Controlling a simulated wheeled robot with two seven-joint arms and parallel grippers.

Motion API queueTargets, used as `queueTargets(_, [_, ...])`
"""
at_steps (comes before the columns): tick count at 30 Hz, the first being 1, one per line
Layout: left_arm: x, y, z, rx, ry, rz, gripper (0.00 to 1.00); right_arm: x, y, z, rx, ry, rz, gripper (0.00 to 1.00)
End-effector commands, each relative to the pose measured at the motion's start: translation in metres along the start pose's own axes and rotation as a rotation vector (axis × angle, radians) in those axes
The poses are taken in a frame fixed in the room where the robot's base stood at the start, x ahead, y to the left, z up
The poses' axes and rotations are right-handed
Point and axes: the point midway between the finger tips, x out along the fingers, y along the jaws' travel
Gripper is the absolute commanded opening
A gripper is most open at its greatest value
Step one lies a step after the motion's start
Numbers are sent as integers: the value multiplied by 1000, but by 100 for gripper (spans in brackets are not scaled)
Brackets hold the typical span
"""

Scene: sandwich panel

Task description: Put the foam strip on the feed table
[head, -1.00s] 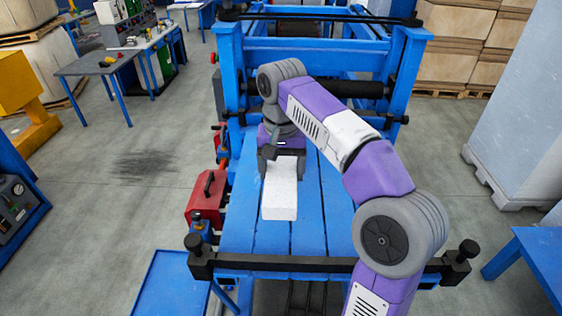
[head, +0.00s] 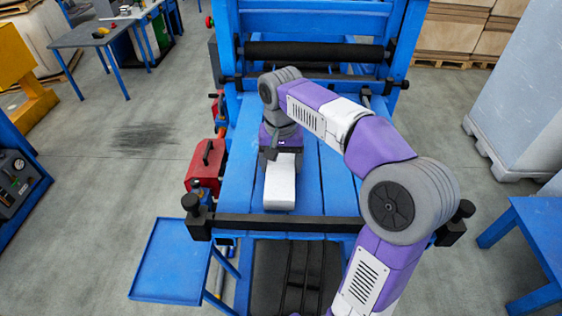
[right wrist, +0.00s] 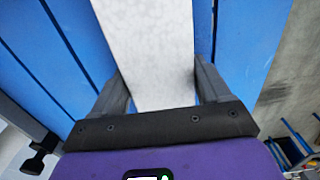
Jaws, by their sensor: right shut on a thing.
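The white foam strip (head: 280,184) lies lengthwise over the blue slatted feed table (head: 325,185), with its near end towards the black front bar. My right gripper (head: 283,152) is at the strip's far end, seen from behind the arm. In the right wrist view the strip (right wrist: 152,45) runs between the two dark fingers of my right gripper (right wrist: 160,90), which are shut on it. Blue slats show on both sides of the strip. I cannot tell whether its underside touches the table. My left gripper is not in view.
A black bar (head: 285,223) crosses the table's near edge. A black roller (head: 315,52) spans the frame behind. A red box (head: 205,165) sits at the table's left side, and a blue tray (head: 172,262) is lower left. Bare slats lie right of the strip.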

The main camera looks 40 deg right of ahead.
Motion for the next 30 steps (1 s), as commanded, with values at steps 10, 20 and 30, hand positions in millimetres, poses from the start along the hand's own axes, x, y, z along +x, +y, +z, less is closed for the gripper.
queueTargets(10, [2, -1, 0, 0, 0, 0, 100, 3, 0, 0, 0, 0, 0, 100])
queueTargets(20, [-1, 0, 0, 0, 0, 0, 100, -9, -1, -1, 0, 3, -2, 100])
queueTargets(30, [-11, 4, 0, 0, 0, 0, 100, -80, -1, 0, -2, 3, -3, 100])
